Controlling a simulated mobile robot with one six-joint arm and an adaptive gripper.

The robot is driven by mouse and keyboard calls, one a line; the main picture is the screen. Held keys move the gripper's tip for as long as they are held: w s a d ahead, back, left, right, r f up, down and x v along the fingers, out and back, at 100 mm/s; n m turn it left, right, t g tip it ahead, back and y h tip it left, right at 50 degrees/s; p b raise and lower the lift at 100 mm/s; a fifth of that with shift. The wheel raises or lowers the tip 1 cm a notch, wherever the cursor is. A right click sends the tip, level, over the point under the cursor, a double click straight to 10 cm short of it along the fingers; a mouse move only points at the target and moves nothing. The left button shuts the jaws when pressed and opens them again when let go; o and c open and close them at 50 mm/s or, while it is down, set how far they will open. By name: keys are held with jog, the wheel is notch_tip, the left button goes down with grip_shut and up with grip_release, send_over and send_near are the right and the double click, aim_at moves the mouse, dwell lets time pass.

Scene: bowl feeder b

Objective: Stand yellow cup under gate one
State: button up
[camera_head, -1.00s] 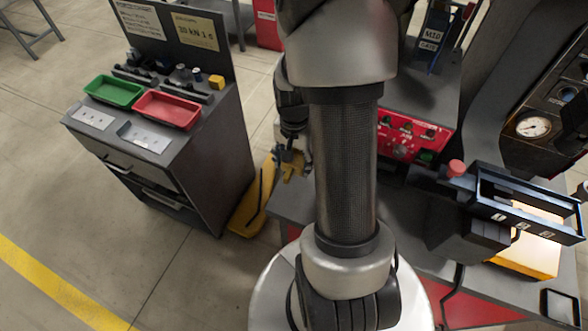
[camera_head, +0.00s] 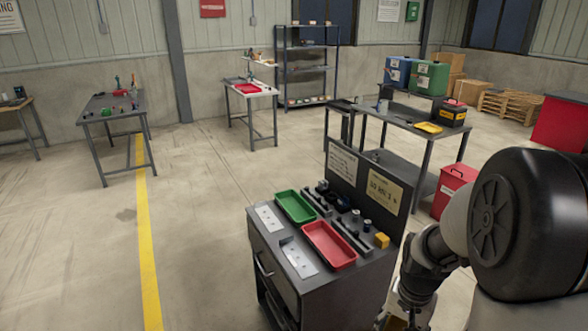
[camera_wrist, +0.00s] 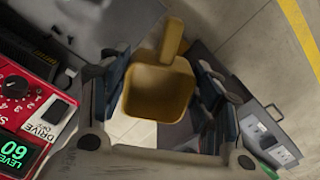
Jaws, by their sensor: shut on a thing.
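The yellow cup (camera_wrist: 155,92) shows in the wrist view as an open, square-mouthed vessel with a handle pointing to the top of the picture. My gripper (camera_wrist: 163,88) is shut on it, with one dark finger on each side. The inside that shows looks empty. In the head view my arm comes in at the right, and its gripper end is mostly cut off by the bottom edge. Gate one is not in view in either current frame.
A red control panel (camera_wrist: 28,105) with a dial and green display is left in the wrist view. In the head view a grey cabinet (camera_head: 330,281) carries a green tray (camera_head: 295,206) and a red tray (camera_head: 328,245). Open floor (camera_head: 200,230) lies left of it.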

jog(key=w+a+n, duration=0.2)
jog(key=a+n, duration=0.2)
jog(key=a, duration=0.2)
jog(key=w+a+f+n, duration=0.1)
jog(key=w+a+n, duration=0.1)
jog(key=a+n, duration=0.2)
jog(key=a, duration=0.3)
jog(key=shift+w+f, duration=0.15)
jog(key=shift+w, duration=0.15)
